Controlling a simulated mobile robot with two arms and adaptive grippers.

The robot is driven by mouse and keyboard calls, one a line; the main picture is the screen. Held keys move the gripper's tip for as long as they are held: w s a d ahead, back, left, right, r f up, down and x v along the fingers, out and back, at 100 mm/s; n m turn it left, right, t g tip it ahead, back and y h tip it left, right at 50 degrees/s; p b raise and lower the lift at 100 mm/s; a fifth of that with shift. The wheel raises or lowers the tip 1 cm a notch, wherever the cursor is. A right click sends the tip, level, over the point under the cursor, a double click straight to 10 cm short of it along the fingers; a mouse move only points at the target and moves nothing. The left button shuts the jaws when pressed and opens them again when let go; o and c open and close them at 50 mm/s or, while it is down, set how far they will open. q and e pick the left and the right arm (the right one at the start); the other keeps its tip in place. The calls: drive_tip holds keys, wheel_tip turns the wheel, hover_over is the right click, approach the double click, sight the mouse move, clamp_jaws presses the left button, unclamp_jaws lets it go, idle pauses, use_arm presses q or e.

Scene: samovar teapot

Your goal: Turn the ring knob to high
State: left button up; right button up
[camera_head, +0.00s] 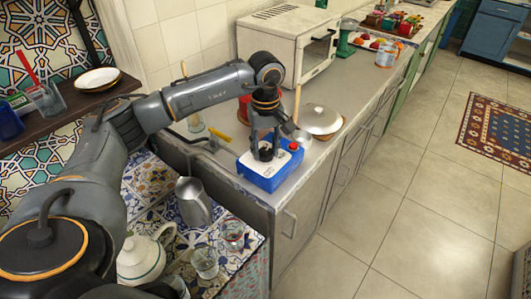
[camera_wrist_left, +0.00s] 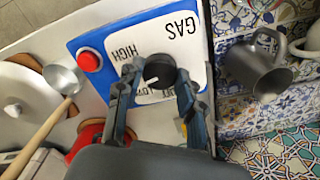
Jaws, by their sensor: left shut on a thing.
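A blue box with a white top plate (camera_head: 262,178) stands on the counter. In the left wrist view (camera_wrist_left: 225,50) its plate reads GAS and HIGH upside down, with more lettering partly hidden below the knob. The black ring knob (camera_wrist_left: 160,70) sits on this plate, with a short white mark on its lower left side. A red button (camera_wrist_left: 89,60) is beside it on the box. My left gripper (camera_head: 266,146) reaches down over the box, its fingers on either side of the knob, shut on it. My right gripper is not in view.
A ladle (camera_wrist_left: 62,82) and a lidded pan (camera_head: 319,119) stand beside the box. A white oven (camera_head: 290,45) is behind. A grey pitcher (camera_head: 193,202), a white teapot (camera_head: 140,258) and glasses (camera_head: 205,262) stand on the tiled surface in front.

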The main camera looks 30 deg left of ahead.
sight(266, 151)
use_arm(q)
drive_tip(key=m+b, duration=0.2)
drive_tip(key=m, duration=0.3)
drive_tip(key=shift+m+b, duration=0.3)
drive_tip(key=m+b, duration=0.1)
drive_tip(key=m, duration=0.3)
drive_tip(key=shift+m+b, duration=0.35)
drive_tip(key=shift+m, duration=0.45)
drive_tip(key=o, duration=1.2)
wheel_tip(266, 151, up, 12)
drive_tip(key=shift+r, duration=0.1)
